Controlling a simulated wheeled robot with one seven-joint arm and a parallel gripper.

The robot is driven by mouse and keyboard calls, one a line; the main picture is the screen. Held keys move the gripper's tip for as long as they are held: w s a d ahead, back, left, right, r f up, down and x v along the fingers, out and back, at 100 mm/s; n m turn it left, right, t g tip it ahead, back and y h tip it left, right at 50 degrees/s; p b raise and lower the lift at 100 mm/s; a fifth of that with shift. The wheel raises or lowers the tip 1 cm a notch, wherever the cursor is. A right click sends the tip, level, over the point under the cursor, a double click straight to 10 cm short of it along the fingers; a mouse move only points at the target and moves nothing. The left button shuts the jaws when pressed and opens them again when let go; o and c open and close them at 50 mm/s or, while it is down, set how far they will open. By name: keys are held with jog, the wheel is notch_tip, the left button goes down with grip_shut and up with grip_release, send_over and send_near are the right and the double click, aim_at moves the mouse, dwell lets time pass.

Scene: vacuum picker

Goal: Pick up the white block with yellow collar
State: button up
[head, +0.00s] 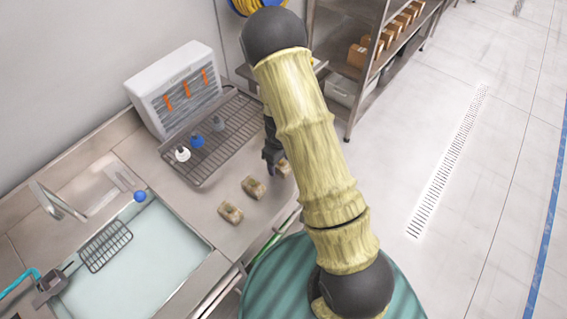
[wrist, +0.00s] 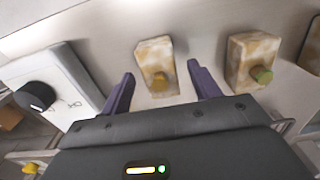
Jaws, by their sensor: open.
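In the head view my gripper (head: 272,152) is low over the counter beside the farthest block (head: 284,168), which my arm partly hides.
Two more blocks in the head view, one in the middle (head: 253,187) and one nearer (head: 230,212), stand along the counter edge. A wire rack (head: 215,150) lies behind, with small bottles. A sink (head: 150,250) is at the left. A white box with a black knob (wrist: 55,85) is left of my fingers.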

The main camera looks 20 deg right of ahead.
jog(key=shift+f, duration=0.7)
jog(key=c, duration=1.1)
jog(key=shift+r, duration=0.15)
notch_tip(320, 180, up, 10)
jog(key=shift+f+b, duration=0.1)
jog(key=shift+b, duration=0.8)
